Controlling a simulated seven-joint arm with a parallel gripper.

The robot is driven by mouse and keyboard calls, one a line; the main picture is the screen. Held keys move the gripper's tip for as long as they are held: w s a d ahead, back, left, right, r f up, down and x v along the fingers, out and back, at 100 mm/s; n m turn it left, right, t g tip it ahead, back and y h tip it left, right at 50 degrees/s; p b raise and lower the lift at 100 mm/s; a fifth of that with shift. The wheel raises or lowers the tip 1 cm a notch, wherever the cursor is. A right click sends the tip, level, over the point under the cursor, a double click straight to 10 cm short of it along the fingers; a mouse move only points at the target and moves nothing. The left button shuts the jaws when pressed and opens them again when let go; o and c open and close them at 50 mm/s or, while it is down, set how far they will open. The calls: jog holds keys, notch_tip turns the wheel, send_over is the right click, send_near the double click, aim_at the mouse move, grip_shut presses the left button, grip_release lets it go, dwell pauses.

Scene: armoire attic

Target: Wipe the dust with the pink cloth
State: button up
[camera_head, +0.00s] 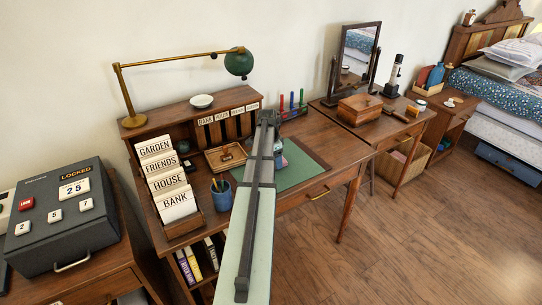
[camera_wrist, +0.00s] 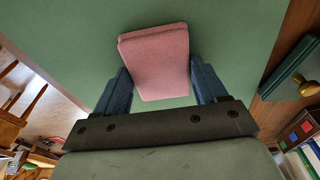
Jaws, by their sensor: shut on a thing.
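The pink cloth (camera_wrist: 153,48) is a folded, ribbed pad between the two blue fingers of my gripper (camera_wrist: 158,76) in the wrist view. The gripper is shut on it, and the cloth sticks out past the fingertips. Behind it lies the green desk mat (camera_wrist: 240,30), which also shows in the head view (camera_head: 298,172). In the head view my arm reaches over the desk and hides most of my gripper (camera_head: 279,158) and part of the mat. I cannot tell whether the cloth touches the mat. No dust can be made out in either view.
On the desk stand a card rack (camera_head: 167,185), a blue pencil cup (camera_head: 221,194), a wooden tray (camera_head: 226,157) and a colored-stick stand (camera_head: 292,107). A brass lamp (camera_head: 180,60) arches above. A brass-knobbed green item (camera_wrist: 296,76) lies right in the wrist view. The mat's right part is clear.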

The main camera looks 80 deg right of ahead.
jog(key=shift+s+a, duration=0.95)
jog(key=shift+s+a+r, duration=0.1)
jog(key=shift+r, duration=4)
